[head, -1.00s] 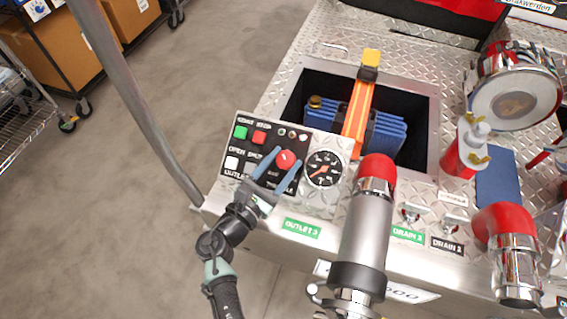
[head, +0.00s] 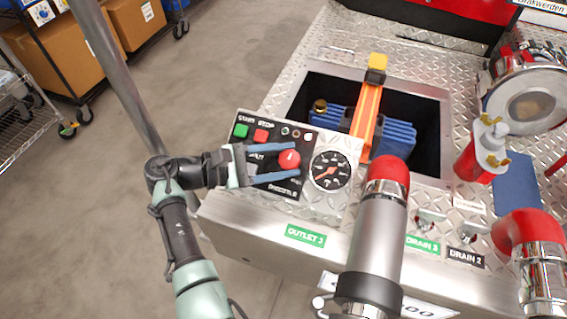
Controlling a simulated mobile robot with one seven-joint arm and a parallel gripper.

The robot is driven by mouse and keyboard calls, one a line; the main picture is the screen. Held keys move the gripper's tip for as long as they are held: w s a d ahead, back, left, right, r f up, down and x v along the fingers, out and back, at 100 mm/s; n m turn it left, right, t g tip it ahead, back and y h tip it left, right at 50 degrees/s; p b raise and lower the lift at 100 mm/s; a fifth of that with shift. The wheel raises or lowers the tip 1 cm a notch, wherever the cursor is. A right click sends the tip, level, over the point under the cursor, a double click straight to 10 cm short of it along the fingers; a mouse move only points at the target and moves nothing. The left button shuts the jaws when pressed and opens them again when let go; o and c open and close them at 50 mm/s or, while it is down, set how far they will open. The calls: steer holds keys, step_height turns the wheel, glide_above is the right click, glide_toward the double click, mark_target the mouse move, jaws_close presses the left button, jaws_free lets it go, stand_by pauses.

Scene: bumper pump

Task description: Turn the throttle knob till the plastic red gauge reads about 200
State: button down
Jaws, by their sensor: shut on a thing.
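The round red throttle knob (head: 289,160) sits on the black control panel (head: 262,196), with a small white mark near its top. My gripper (head: 297,160) reaches in from the left with its two blue fingers, one above and one below the knob, and is shut on it. The gauge (head: 330,170) is just right of the knob, with a black dial, a pale rim and an orange-red needle. The needle points to the lower left; the dial numbers are too small to read.
Green (head: 241,131) and red (head: 261,136) buttons sit above my fingers. A red-capped metal pipe (head: 380,215) stands right of the gauge. Behind is an open bay (head: 430,110) with an orange strap (head: 366,112).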

steer(key=shift+m+g, duration=0.4)
steer(key=shift+c, duration=1.4)
jaws_free()
steer(key=b+v, duration=0.1)
steer(key=v, duration=1.2)
steer(key=shift+w, duration=0.1)
